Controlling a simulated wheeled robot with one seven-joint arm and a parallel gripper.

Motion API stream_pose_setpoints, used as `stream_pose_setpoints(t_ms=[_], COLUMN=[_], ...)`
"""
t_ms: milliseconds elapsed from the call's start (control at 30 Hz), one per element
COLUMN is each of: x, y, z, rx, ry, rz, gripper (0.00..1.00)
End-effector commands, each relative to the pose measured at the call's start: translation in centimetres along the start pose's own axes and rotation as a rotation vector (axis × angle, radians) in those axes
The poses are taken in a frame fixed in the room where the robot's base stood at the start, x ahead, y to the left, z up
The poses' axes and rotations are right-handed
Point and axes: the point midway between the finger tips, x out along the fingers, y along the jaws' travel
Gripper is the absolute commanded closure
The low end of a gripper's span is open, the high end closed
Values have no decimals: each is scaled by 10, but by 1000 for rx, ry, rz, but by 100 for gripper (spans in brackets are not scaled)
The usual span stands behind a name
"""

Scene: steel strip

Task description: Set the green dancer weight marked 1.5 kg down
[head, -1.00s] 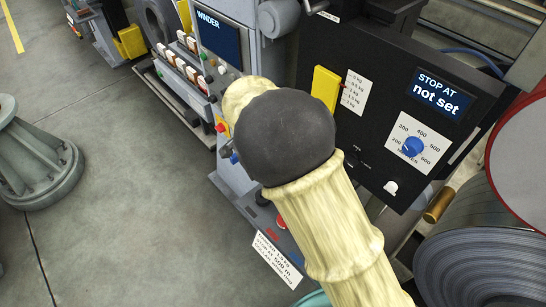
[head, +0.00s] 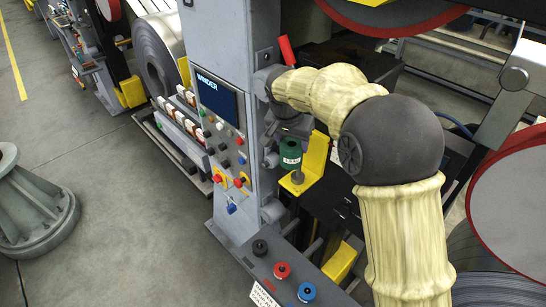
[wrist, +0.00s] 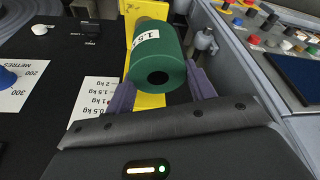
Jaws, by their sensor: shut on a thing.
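The green dancer weight (head: 291,152) is upright in the head view, in front of the yellow bracket (head: 315,160). A short grey stem (head: 297,177) shows just below it; I cannot tell whether the weight touches it. In the wrist view the green weight (wrist: 158,62) shows a white label with "1.5" and a dark hole in its end. My gripper (wrist: 160,82) has its two purple fingers on either side of the weight, shut on it. In the head view my gripper (head: 288,132) is small and partly hidden by the machine and my arm.
The winder panel (head: 222,125) is left of my gripper. A white weight list (wrist: 97,103) and a blue knob (wrist: 7,77) lie left in the wrist view.

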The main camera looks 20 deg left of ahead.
Motion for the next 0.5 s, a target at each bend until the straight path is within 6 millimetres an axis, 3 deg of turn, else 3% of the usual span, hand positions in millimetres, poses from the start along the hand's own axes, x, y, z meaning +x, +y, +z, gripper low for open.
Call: stream_pose_setpoints(t_ms=[33,200,500], x=[-8,-15,-17], y=[7,22,26], z=[-11,-26,-30], rx=[3,-5,-8], ry=[6,2,1], rz=[-6,-7,-8], gripper=[100,100,100])
